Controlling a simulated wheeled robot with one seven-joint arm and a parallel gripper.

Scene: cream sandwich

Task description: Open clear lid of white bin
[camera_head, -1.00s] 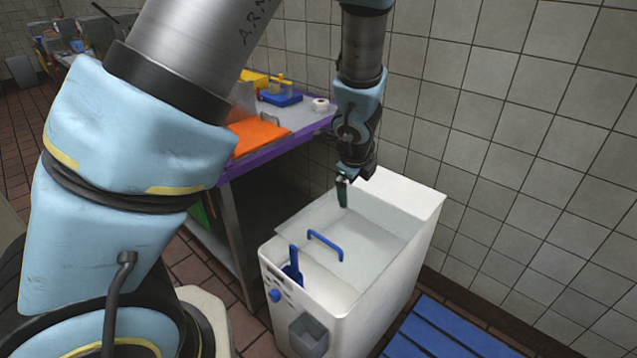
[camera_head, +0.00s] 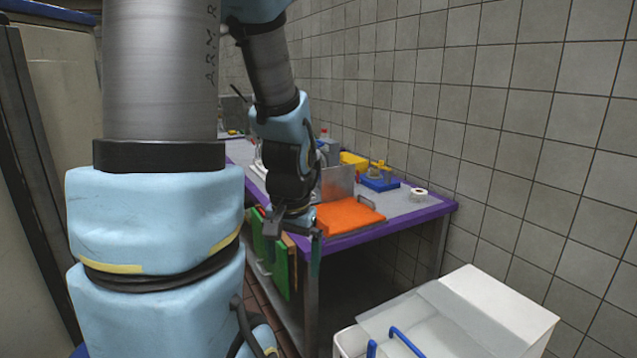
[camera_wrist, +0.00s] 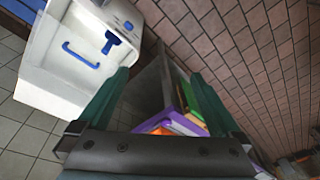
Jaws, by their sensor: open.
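The white bin (camera_head: 500,300) stands at the lower right of the head view, cut off by the bottom edge. Its clear lid (camera_head: 440,334) has a blue handle (camera_head: 406,341) and appears to lie over the top. The wrist view shows the white bin (camera_wrist: 47,88) at the upper left, with the blue handle (camera_wrist: 80,56) and a blue scoop (camera_wrist: 111,42) near its front. My gripper (camera_head: 295,240) is open and empty, left of the bin and apart from it, in front of the table. Its green fingers (camera_wrist: 160,76) flank the middle of the wrist view.
A purple-edged table (camera_head: 425,212) stands beyond the bin, holding an orange board (camera_head: 348,215), a blue tray (camera_head: 380,184) and a tape roll (camera_head: 418,194). Green boards (camera_head: 268,250) hang at its side. A tiled wall (camera_head: 540,150) bounds the right.

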